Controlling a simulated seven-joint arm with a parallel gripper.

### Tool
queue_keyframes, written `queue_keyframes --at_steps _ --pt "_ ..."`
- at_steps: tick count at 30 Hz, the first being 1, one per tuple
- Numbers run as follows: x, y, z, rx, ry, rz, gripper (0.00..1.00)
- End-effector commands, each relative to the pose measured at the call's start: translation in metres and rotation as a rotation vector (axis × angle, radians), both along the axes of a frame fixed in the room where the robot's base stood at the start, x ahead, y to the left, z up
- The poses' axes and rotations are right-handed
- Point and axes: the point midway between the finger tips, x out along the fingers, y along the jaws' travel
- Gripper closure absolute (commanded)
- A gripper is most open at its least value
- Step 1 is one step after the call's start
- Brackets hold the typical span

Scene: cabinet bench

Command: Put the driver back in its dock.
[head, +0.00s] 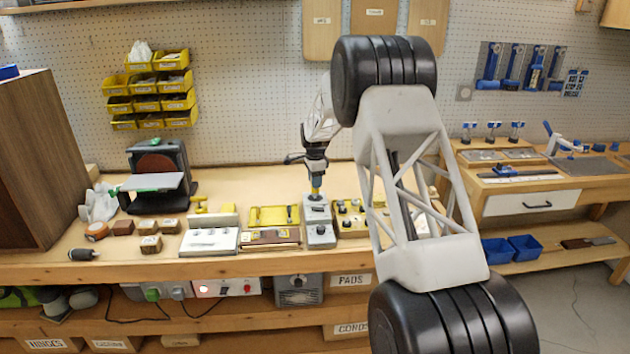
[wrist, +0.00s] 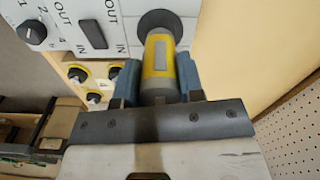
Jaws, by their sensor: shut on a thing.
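The driver, a yellow and grey cylinder (wrist: 160,62), is between the two blue pads of my gripper (wrist: 157,78) in the wrist view, and the gripper is shut on it. Its far end meets or lies right in front of a dark round collar (wrist: 158,22) on a white panel marked IN and OUT. I cannot tell how deep it sits. In the head view my gripper (head: 316,178) points down over a grey-white box (head: 318,212), which seems to be the dock. A bit of the driver's yellow (head: 316,191) shows just above that box, and it looks upright.
A yellow tray (head: 273,217) and a white switch panel (head: 210,241) stand left of the box. A sander (head: 157,178) and wooden blocks are farther left. The bench front edge is clear.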

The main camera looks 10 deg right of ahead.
Motion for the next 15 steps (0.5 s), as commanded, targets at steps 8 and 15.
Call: queue_keyframes --at_steps 8,15 --pt "0.0002 0.0000 -0.0032 0.000 0.000 0.000 0.85" --pt "0.0002 0.0000 -0.0066 0.000 0.000 0.000 0.85"
